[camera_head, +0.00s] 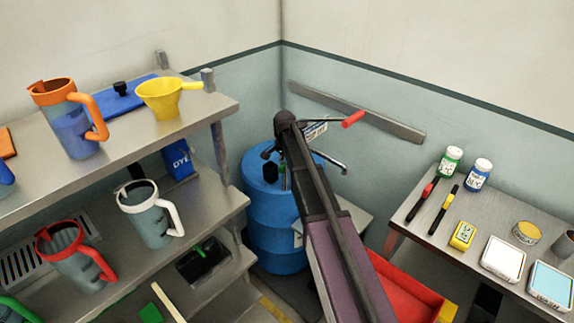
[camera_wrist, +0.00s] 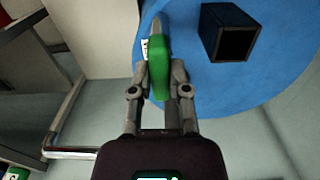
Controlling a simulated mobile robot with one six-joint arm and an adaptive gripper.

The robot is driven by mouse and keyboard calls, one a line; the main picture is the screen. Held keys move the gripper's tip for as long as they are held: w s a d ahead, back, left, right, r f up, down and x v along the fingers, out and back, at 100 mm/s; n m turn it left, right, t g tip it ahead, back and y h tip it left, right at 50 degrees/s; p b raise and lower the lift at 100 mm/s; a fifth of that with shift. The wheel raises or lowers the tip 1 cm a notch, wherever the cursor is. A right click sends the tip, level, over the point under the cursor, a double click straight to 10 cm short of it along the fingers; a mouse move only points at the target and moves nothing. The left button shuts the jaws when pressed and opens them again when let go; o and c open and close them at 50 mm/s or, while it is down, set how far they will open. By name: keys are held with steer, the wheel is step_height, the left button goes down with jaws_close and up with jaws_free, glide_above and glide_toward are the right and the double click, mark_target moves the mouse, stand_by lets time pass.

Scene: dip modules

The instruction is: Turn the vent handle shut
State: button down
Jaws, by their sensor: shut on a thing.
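The vent handle (camera_wrist: 158,50) is a green grip on a grey lever, on top of the blue drum (camera_wrist: 215,78). My gripper (camera_wrist: 162,76) is shut on the green part, one finger on each side. In the head view the blue drum (camera_head: 273,238) stands in the corner. A bit of the green handle (camera_head: 283,180) shows there beside my arm. My arm covers much of the drum's top, and my gripper is hard to make out there. How far the handle is turned I cannot tell.
A dark square block (camera_wrist: 229,32) stands on the drum close to the handle. Shelves with jugs (camera_head: 185,75) stand left, a bench (camera_head: 432,228) with bottles and tools right. A red tray (camera_head: 405,295) lies low in front.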

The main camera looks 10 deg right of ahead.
steer(key=c, duration=0.6)
jaws_free()
steer(key=shift+w, duration=0.15)
